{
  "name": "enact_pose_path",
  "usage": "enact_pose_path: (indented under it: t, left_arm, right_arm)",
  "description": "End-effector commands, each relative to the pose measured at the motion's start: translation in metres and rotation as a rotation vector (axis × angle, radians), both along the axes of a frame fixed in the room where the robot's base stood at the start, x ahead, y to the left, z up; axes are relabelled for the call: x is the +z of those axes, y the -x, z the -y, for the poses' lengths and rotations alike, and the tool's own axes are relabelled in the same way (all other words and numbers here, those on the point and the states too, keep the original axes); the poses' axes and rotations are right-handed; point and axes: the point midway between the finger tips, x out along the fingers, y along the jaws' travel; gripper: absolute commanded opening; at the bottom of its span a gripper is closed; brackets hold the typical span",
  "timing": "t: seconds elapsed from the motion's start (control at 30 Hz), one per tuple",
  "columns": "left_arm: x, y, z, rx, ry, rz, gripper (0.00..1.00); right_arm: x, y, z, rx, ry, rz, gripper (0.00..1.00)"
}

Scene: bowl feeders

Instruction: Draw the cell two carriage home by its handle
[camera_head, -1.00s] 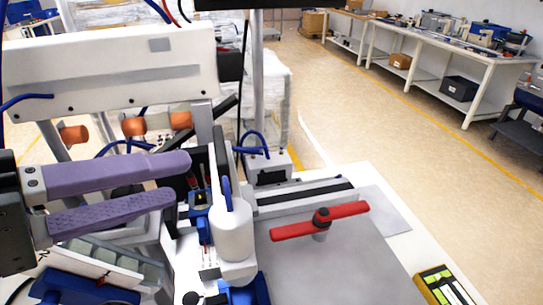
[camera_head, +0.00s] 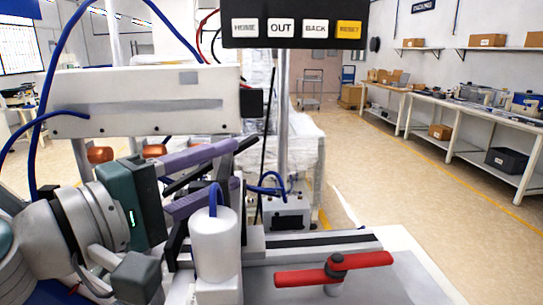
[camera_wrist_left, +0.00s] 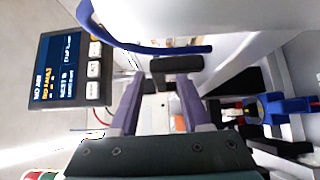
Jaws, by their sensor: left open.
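My left gripper (camera_head: 230,168) reaches in from the left with its two purple fingers apart, behind the white cylinder in the head view. In the left wrist view its fingertips (camera_wrist_left: 161,84) are apart, with a short black bar (camera_wrist_left: 177,68) just at or beyond the tips. This bar looks like the carriage handle; I cannot tell whether the fingers touch it or stand around it. In the head view dark parts of the mechanism (camera_head: 247,144) show at the fingertips, and the carriage is mostly hidden. My right gripper is not in view.
A white cylinder (camera_head: 213,243) stands close in front of the fingers. A long white housing (camera_head: 145,100) lies behind the arm. A red crossbar knob (camera_head: 335,269) sits on the grey plate at right. A button panel (camera_head: 292,25) marked HOME, OUT, BACK and RESET hangs above.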

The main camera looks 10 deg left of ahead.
Motion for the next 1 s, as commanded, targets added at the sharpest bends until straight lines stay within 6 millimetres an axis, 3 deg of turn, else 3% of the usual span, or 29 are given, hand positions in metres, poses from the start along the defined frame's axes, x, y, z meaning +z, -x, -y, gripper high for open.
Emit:
enact_pose_path:
  t: [0.4, 0.8, 1.0]
  left_arm:
    - [-0.0004, -0.0091, 0.0058, -0.001, -0.001, 0.000, 0.46]
    - [-0.0005, -0.0088, 0.0055, -0.001, -0.001, 0.000, 0.01]
    - [-0.0006, -0.0088, 0.0054, -0.001, -0.001, 0.000, 0.00]
  right_arm:
    - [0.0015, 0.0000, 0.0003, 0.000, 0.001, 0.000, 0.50]
    - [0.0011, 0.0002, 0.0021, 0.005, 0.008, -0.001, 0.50]
    - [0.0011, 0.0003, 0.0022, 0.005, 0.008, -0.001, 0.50]
